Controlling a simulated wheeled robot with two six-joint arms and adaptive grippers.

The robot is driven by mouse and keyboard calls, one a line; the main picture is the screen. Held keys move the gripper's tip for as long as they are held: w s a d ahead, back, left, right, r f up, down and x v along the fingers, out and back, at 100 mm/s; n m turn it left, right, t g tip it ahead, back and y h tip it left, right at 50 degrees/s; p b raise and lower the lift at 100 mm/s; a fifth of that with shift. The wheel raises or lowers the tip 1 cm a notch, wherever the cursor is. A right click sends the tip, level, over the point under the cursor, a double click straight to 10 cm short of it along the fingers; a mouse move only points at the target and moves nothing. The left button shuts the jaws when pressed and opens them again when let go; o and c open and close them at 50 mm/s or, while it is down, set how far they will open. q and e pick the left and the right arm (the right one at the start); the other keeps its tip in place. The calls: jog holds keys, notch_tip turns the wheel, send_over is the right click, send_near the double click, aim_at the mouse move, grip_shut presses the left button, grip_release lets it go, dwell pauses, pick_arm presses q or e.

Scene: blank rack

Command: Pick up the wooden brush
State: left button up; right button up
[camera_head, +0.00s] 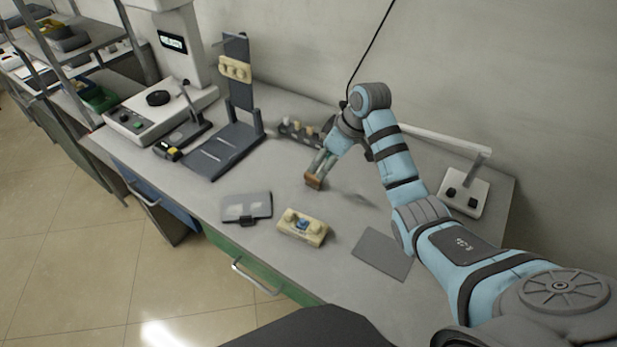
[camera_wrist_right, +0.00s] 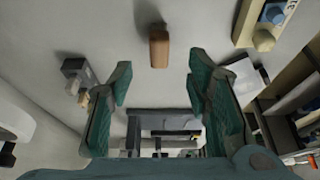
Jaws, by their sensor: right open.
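The wooden brush shows as a small brown block (camera_head: 313,182) on the grey bench, near the middle of the head view. In the right wrist view the brush (camera_wrist_right: 159,49) stands out at the top centre, with a dark shadow above it. My right gripper (camera_head: 323,163) reaches down close to it, and its fingers overlap the brush's upper edge in the head view. In the wrist view the two green fingers of the right gripper (camera_wrist_right: 160,72) are spread apart, with the brush beyond the gap between their tips. I see no contact. My left gripper is not in view.
A cream block with a blue knob (camera_head: 303,227) and a grey case (camera_head: 247,207) lie in front. A small rack (camera_head: 298,131) stands behind the gripper. A dark stand (camera_head: 224,150) is to the left. A flat grey plate (camera_head: 381,254) lies to the right.

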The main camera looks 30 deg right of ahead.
aim_at(315, 175)
jog(key=b+x, duration=0.2)
jog(key=x, duration=0.6)
jog(key=shift+a+f, duration=0.1)
jog(key=shift+a, duration=0.05)
jog(key=shift+w, duration=0.15)
grip_shut()
